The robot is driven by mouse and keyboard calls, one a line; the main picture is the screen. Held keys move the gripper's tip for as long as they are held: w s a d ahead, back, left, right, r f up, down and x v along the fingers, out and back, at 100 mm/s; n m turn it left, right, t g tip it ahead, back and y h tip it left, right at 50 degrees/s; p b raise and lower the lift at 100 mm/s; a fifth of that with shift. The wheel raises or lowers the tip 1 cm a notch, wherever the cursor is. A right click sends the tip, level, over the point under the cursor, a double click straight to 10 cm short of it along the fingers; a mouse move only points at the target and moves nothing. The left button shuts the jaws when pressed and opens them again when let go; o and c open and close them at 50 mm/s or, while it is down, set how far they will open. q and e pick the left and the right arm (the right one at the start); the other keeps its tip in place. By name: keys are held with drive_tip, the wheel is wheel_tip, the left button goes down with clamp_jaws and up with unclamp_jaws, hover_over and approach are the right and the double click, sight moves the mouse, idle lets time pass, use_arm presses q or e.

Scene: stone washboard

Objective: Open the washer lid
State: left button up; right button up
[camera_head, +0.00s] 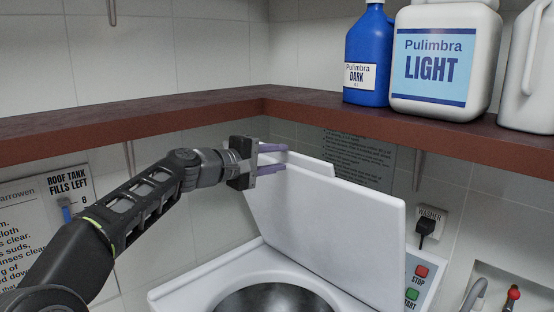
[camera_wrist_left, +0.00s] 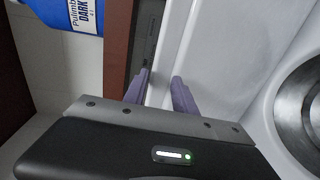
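The white washer lid (camera_head: 340,215) stands raised and nearly upright above the washer (camera_head: 190,287), leaving the round dark metal drum (camera_head: 275,299) uncovered. My left gripper (camera_head: 272,159) is at the lid's upper left corner, one purple finger on each side of its edge. The drum (camera_wrist_left: 300,105) shows at right there. My right gripper is not in view.
A brown shelf (camera_head: 200,108) runs along the walls above the lid, holding a blue bottle (camera_head: 368,50) and white jugs (camera_head: 445,60). A control panel with red (camera_head: 421,271) and green buttons is right of the lid. A black plug (camera_head: 426,227) sits in the wall socket.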

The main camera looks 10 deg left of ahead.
use_arm(q)
drive_tip(key=shift+s+a, duration=0.25)
drive_tip(key=f+b+v, duration=0.1)
drive_tip(key=b+v, duration=0.2)
drive_tip(key=v, duration=0.3)
drive_tip(key=shift+s+a+r, duration=0.2)
drive_tip(key=shift+s+r, duration=0.15)
drive_tip(key=shift+r, duration=0.2)
